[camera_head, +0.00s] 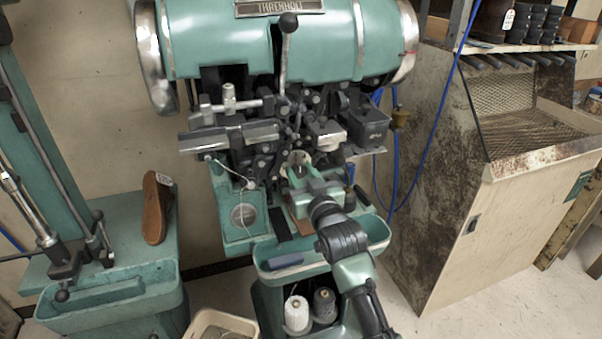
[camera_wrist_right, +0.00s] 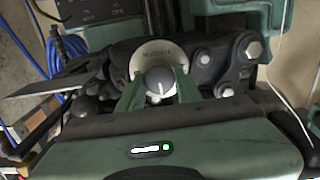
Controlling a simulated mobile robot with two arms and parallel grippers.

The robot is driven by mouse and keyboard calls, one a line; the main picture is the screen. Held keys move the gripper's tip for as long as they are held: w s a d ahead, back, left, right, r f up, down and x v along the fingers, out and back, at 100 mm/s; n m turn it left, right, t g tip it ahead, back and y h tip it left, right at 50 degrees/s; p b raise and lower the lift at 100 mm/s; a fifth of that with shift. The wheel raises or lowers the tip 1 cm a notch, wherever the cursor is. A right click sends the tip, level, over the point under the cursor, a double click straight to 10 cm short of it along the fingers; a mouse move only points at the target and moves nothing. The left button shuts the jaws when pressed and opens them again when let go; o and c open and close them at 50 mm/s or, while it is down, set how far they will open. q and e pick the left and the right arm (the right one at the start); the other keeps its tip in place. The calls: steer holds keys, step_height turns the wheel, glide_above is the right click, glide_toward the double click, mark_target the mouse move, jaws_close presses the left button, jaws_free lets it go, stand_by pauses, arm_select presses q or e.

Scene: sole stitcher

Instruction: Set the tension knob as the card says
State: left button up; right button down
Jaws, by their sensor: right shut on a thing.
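The tension knob (camera_wrist_right: 159,82) is a small grey round knob with a white pointer line, in front of a pale round dial plate (camera_wrist_right: 157,55) with small marks too blurred to read. The line points roughly up in the right wrist view. My right gripper (camera_wrist_right: 160,88) has its two green fingers on either side of the knob and is shut on it. In the head view my right gripper (camera_head: 299,175) reaches into the front of the green stitcher (camera_head: 265,45), and the dial (camera_head: 297,158) shows just beyond it. I cannot make out the setting card. My left gripper is not in view.
Dark levers and linkages crowd around the knob. A green tray (camera_head: 345,238) sits below, with thread spools (camera_head: 297,312) under it. A brown sole (camera_head: 157,208) with a tag stands on the left bench. A rusty cabinet (camera_head: 470,190) and a blue hose (camera_head: 440,125) are to the right.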

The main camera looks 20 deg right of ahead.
steer(key=n+p, duration=0.2)
steer(key=n, duration=0.1)
steer(key=shift+r+n+p, duration=0.15)
steer(key=shift+n+p, duration=0.15)
steer(key=n+p, duration=0.1)
steer(key=n, duration=0.2)
steer(key=shift+a, duration=0.1)
steer(key=shift+n+p, duration=0.45)
steer(key=shift+n, duration=0.45)
steer(key=shift+f, duration=0.2)
steer(key=c, duration=1)
jaws_free()
steer(key=shift+s, duration=0.1)
